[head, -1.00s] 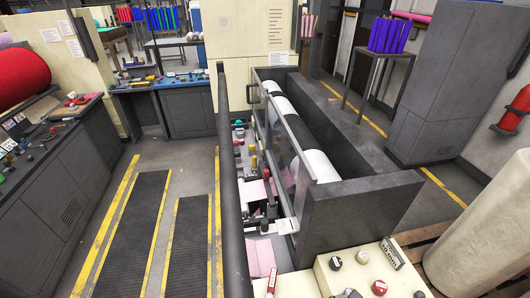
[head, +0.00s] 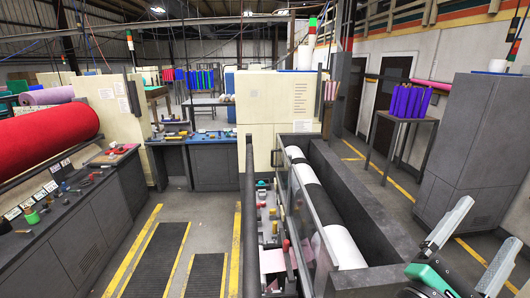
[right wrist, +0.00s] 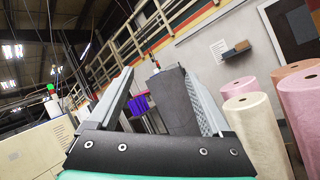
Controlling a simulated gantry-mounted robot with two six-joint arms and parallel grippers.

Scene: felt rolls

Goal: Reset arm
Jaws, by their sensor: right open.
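My right gripper (head: 488,222) is at the lower right of the head view, raised in the air in front of the grey cabinet. Its two grey fingers stand apart, with nothing between them. In the right wrist view the same gripper (right wrist: 158,75) is open and empty, its fingers pointing up toward the wall and the dark grey cabinet (right wrist: 174,100). My left gripper is not in view.
A long machine with white and black rollers (head: 340,246) stands at centre. A red felt roll (head: 45,138) lies at left above a grey workbench (head: 75,235). Blue rolls (head: 408,101) stand on a table. Pink and cream rolls (right wrist: 252,118) stand at right. Striped floor is clear.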

